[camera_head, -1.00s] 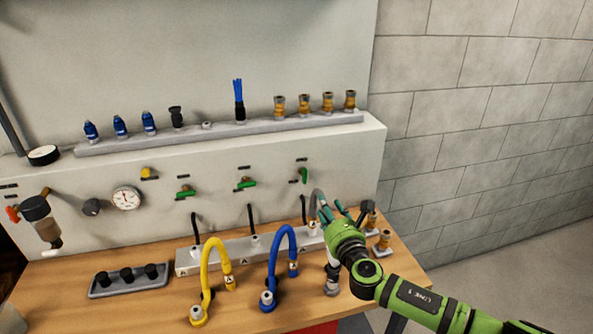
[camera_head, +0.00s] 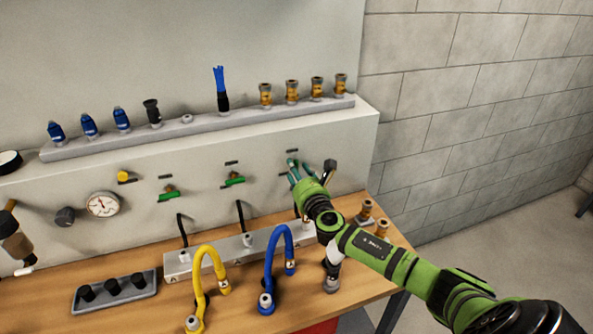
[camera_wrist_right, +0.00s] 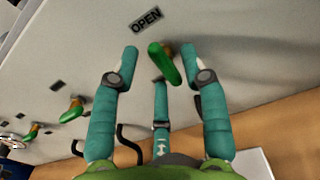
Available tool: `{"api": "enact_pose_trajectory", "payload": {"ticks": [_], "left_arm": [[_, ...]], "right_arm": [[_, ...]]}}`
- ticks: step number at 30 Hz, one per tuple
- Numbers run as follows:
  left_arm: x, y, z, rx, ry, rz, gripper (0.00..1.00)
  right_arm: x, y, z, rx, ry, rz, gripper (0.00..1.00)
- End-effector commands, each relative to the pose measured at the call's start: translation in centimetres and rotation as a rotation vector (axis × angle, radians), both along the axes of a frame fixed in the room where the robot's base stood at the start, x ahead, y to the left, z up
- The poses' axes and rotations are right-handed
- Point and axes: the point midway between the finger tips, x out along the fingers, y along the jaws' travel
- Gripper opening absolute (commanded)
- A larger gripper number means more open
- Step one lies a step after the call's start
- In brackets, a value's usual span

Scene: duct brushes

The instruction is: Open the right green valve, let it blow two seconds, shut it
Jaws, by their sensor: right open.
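The right green valve (camera_wrist_right: 165,63) shows in the right wrist view, on the pale panel below an "OPEN" label (camera_wrist_right: 146,20). Its handle stands crosswise to the other two green handles. My right gripper (camera_head: 296,168) is at this valve and hides it in the head view. In the wrist view my right gripper (camera_wrist_right: 161,58) is open, with teal fingers on both sides of the handle and a third finger below. Gaps show at the side fingers; contact with the third cannot be told. My left gripper is not in view.
The middle green valve (camera_head: 234,181) and left green valve (camera_head: 169,194) have sideways handles. A yellow hose (camera_head: 200,270) and blue hose (camera_head: 271,262) stand on the wooden bench below. Brass fittings (camera_head: 366,210) stand right of my arm. A shelf (camera_head: 205,126) carries several fittings above.

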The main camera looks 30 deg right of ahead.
Motion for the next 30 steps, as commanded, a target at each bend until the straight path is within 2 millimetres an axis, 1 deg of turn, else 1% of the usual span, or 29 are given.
{"api": "enact_pose_trajectory", "payload": {"ticks": [1, 5, 7, 9, 11, 12, 13, 18, 23, 30], "left_arm": [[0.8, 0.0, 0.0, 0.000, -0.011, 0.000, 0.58], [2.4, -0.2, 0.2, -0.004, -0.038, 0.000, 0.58], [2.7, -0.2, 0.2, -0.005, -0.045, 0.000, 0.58], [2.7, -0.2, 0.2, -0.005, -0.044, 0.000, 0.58], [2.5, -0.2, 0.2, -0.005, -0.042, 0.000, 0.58], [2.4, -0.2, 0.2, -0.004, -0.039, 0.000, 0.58], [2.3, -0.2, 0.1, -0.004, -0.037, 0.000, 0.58], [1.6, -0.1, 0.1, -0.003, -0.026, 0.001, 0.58], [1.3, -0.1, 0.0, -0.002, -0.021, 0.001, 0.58], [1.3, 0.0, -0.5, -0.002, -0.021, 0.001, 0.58]], "right_arm": [[0.2, 0.0, 0.0, 0.000, 0.000, 0.000, 0.45], [0.3, -0.1, 0.0, -0.001, 0.000, 0.000, 0.45], [0.3, -0.1, 0.0, -0.001, 0.000, 0.001, 0.45], [0.3, -0.1, 0.0, -0.001, 0.000, 0.000, 0.45], [0.3, -0.1, 0.0, -0.001, 0.000, 0.000, 0.21], [0.3, -0.1, 0.0, -0.001, 0.000, 0.000, 0.05], [0.3, -0.1, 0.0, -0.001, 0.000, 0.000, 0.00], [0.3, -0.1, 0.0, -0.001, 0.000, 0.000, 0.00], [0.2, -0.1, 0.0, 0.012, -0.003, 0.000, 0.00], [0.2, -0.1, -0.1, 0.104, -0.025, 0.001, 0.00]]}}
